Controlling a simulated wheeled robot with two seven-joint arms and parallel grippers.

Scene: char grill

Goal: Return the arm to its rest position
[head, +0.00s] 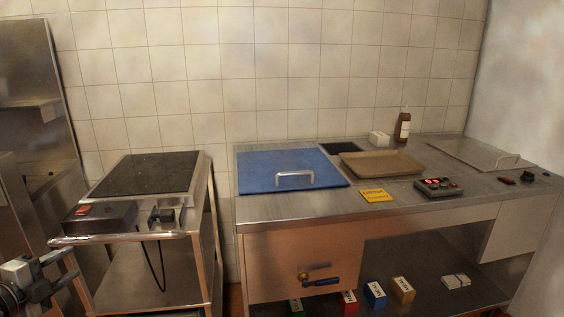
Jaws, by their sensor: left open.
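My left gripper (68,268) shows at the lower left edge of the head view, with part of my arm behind it. Its two fingers point right and stand apart, with nothing seen between them. It is in front of the steel cart (120,239), low and to the left, apart from the counter. My right arm and gripper are not in view.
The cart carries a black grill plate (150,174) and a control box. The steel counter (290,207) holds a blue lid (285,170), a brown tray (381,165), a bottle (403,127) and a red-display device (438,187). Several small boxes sit on the lower shelf.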

